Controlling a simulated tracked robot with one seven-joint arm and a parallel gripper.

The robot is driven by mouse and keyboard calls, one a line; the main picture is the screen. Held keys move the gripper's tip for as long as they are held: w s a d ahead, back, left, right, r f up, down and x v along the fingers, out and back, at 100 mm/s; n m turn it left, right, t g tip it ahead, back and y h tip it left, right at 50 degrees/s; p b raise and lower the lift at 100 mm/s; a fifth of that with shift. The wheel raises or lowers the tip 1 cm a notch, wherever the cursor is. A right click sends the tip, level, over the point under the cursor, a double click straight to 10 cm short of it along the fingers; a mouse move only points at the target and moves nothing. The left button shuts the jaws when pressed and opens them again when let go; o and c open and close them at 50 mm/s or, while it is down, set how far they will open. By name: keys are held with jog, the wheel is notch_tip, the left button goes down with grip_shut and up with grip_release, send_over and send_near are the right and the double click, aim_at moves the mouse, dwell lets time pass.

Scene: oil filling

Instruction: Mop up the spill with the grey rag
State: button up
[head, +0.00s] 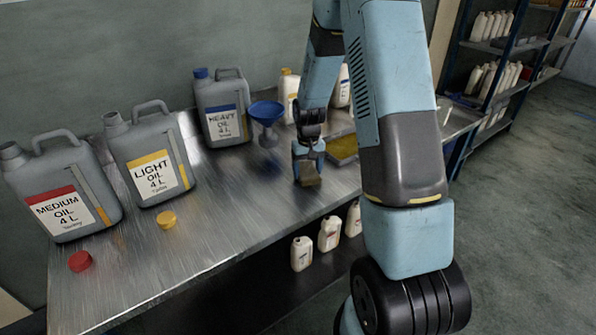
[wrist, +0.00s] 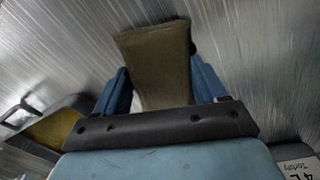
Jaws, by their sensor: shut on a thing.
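My gripper (head: 308,158) points down at the metal bench (head: 225,222), to the right of the blue funnel. It is shut on a folded rag (head: 309,176), which looks olive-brown rather than grey. In the wrist view the rag (wrist: 158,62) sits between the two blue fingers, its far end at or just above the bench; I cannot tell if it touches. No spill shows clearly. A small dark patch peeks out beside the rag's right edge in the wrist view, and I cannot tell if it is oil.
Grey cans of medium (head: 62,190), light (head: 150,160) and heavy oil (head: 222,110) stand along the wall. The blue funnel (head: 267,113) stands left of my gripper, a yellow-bottomed tray (head: 343,149) right. Red (head: 80,261) and yellow (head: 167,219) caps lie in front. The front middle is clear.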

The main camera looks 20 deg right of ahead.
aim_at(299, 183)
jog(key=shift+d, duration=0.65)
jog(key=shift+s+a, duration=0.35)
jog(key=shift+a, duration=0.45)
jog(key=shift+s+a, duration=0.3)
jog(key=shift+a, duration=0.55)
jog(key=shift+s+a, duration=0.35)
jog(key=shift+a, duration=0.45)
notch_tip(299, 183, up, 7)
jog(key=shift+d, duration=0.1)
